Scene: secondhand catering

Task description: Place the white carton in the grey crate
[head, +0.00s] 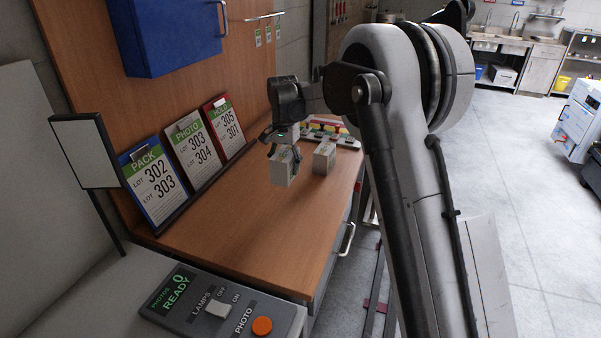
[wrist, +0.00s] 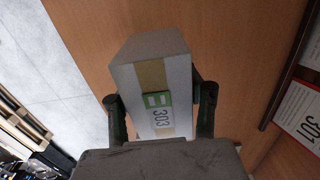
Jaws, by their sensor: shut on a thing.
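My gripper (head: 284,146) is shut on a white carton (head: 283,170) above the wooden bench. In the wrist view, the carton (wrist: 155,78) sits between the two fingers (wrist: 160,116); it has a tan tape band and a green label reading 303. Whether its base touches the bench cannot be told. A second pale carton (head: 325,157) with tan tape stands on the bench just right of the held one, apart from it. I cannot make out a grey crate in either view.
Lot boards (head: 190,150) lean along the bench's left side. A rack with coloured pieces (head: 332,133) is at its far end. A control box (head: 222,305) and a lamp panel (head: 86,150) are at the near left. The bench's middle (head: 235,220) is clear.

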